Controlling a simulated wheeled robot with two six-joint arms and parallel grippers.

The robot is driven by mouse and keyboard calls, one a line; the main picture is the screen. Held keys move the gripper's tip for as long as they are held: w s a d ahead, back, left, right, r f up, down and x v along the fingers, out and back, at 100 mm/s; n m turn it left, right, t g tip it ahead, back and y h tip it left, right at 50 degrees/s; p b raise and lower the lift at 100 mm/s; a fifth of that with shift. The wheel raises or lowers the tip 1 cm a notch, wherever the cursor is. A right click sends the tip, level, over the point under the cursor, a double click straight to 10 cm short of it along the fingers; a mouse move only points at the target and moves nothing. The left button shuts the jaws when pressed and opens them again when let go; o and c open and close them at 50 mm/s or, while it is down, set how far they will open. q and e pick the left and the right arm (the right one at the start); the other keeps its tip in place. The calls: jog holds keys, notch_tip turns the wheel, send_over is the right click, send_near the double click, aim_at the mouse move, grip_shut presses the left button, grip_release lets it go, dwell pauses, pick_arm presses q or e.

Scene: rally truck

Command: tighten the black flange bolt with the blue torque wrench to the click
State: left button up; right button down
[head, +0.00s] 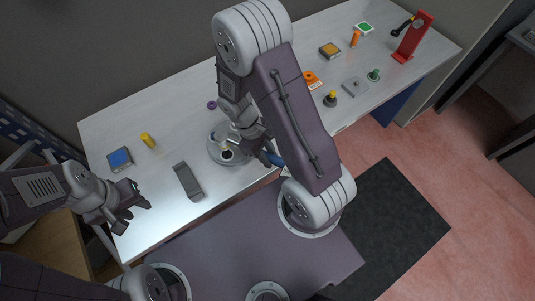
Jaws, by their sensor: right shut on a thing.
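The blue torque wrench (276,160) shows as a short blue length at my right gripper (268,154). That gripper is shut on it, and my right arm hides much of the view around it. A round grey metal flange (215,152) lies on the table just left of the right gripper. A small dark round part with a pale top (227,154) sits on the flange; I cannot tell if it is the black flange bolt. The wrench head's contact with it is not clear. My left gripper (137,215) is open and empty above the table's front left corner.
A purple ring (211,105) lies behind the flange. Small parts and a red stand (411,40) are at the right.

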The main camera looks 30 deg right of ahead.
notch_tip(320, 180, down, 5)
jog(key=b, duration=0.3)
jog(key=shift+a+r, duration=0.15)
jog(key=shift+a, duration=0.1)
dwell(0.4)
jog(key=shift+r+p, duration=0.1)
jog(key=shift+p, duration=0.25)
dwell(0.6)
jog(key=shift+f+b, duration=0.9)
jog(key=shift+f, duration=0.25)
dwell(0.4)
dwell(0.5)
